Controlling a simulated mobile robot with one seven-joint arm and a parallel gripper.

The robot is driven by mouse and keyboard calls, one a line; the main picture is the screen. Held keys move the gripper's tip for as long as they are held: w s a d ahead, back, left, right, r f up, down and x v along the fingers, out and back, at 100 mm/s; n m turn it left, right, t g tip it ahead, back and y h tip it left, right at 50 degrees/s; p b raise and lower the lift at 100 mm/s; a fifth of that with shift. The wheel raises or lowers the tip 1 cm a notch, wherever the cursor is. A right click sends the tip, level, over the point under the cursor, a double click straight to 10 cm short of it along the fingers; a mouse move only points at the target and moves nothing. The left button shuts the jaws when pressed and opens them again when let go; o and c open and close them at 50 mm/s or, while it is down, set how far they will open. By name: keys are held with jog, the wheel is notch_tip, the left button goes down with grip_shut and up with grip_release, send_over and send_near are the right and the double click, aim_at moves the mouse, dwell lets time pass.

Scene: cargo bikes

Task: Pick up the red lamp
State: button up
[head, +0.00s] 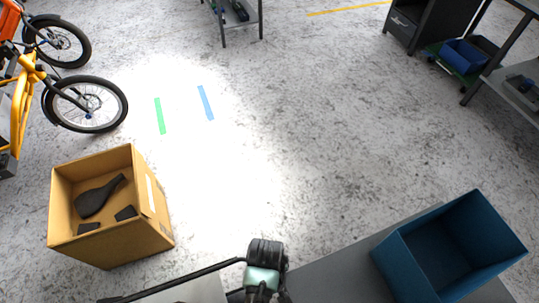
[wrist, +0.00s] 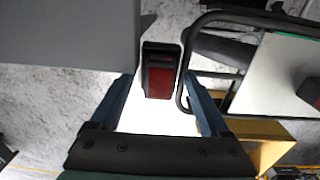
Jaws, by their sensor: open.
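The red lamp (wrist: 161,82), a red block in a black housing, shows in the upper middle of the wrist view. My gripper (wrist: 161,92) is open, with one blue finger to the left of the lamp and one to the right. The lamp appears between the fingers in the picture, with bright gaps on both sides. I cannot tell how far it lies beyond the fingertips. I cannot make out the lamp or the fingertips in the head view.
A black tube (wrist: 183,70) curves close by the right finger, beside a pale panel (wrist: 275,80). A grey surface (wrist: 70,35) lies upper left. In the head view, a blue bin (head: 405,265) stands lower right and a cardboard box (head: 112,245) at left.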

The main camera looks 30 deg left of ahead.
jog(key=shift+f, duration=0.25)
grip_shut()
jog(key=shift+r, duration=0.1)
